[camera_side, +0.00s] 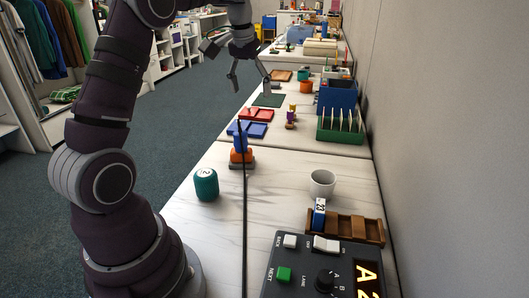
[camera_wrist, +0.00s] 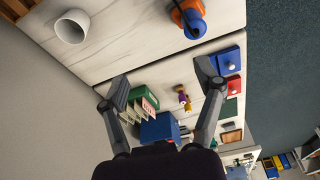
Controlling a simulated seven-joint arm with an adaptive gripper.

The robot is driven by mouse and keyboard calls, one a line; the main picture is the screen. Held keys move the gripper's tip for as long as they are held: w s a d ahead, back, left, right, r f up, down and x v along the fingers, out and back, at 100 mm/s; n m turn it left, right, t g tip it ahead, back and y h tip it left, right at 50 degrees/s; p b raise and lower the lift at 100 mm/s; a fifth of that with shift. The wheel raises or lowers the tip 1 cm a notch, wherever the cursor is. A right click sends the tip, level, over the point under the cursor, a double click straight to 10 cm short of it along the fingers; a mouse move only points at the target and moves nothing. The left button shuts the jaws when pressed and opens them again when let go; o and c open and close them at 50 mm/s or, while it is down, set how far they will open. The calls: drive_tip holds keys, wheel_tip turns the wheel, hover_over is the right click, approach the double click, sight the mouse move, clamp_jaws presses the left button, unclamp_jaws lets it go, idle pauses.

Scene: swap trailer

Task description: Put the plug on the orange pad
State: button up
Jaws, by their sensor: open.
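My gripper (camera_side: 250,82) is open and empty, held above the far part of the tables; both fingers show in the wrist view (camera_wrist: 160,86). A blue and orange piece (camera_side: 241,156) with a dark cord stands on the near table; it also shows in the wrist view (camera_wrist: 189,18). Which part of it is the plug, and whether an orange part is a separate pad, I cannot tell. A flat orange-brown tray or pad (camera_side: 281,75) lies farther back; it also shows in the wrist view (camera_wrist: 231,136). My gripper touches none of these.
A green rack (camera_side: 340,132), a blue bin (camera_side: 337,95) and a white cup (camera_side: 322,183) stand right. A teal can (camera_side: 206,184) is near left.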

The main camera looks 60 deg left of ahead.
drive_tip(key=s+d+r+m+t, duration=0.1)
drive_tip(key=s+d+r+m, duration=0.2)
drive_tip(key=d, duration=0.6)
drive_tip(key=s+d+f+m+t+h, duration=0.1)
drive_tip(key=s+d+f+m, duration=0.3)
drive_tip(key=s+d, duration=0.5)
drive_tip(key=shift+s+t, duration=0.2)
drive_tip(key=shift+t, duration=0.5)
